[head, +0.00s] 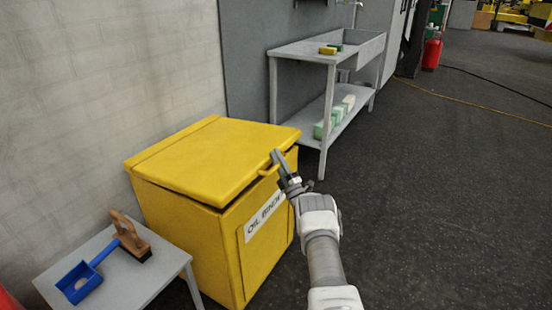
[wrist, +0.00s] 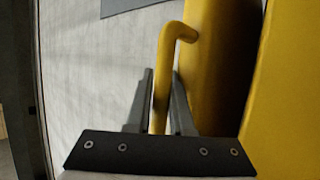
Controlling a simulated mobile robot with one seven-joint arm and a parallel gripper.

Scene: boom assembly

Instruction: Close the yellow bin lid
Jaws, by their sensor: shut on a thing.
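The yellow bin (head: 218,245) stands against the wall with a white label on its front. Its yellow lid (head: 215,155) lies nearly flat over the top, with a narrow dark gap showing under its front edge. The lid's yellow handle (head: 268,170) sticks out at the front right. My gripper (head: 277,163) is at this handle. In the wrist view the handle (wrist: 161,90) runs between the two fingers of my gripper (wrist: 160,100), which are shut on it. The lid's hinge side is not clearly visible.
A low grey table (head: 140,283) with a blue dustpan (head: 82,280) and a brush (head: 130,238) stands at the bin's left. A grey sink bench (head: 300,52) stands behind the bin. Dark floor to the right (head: 430,190) is clear.

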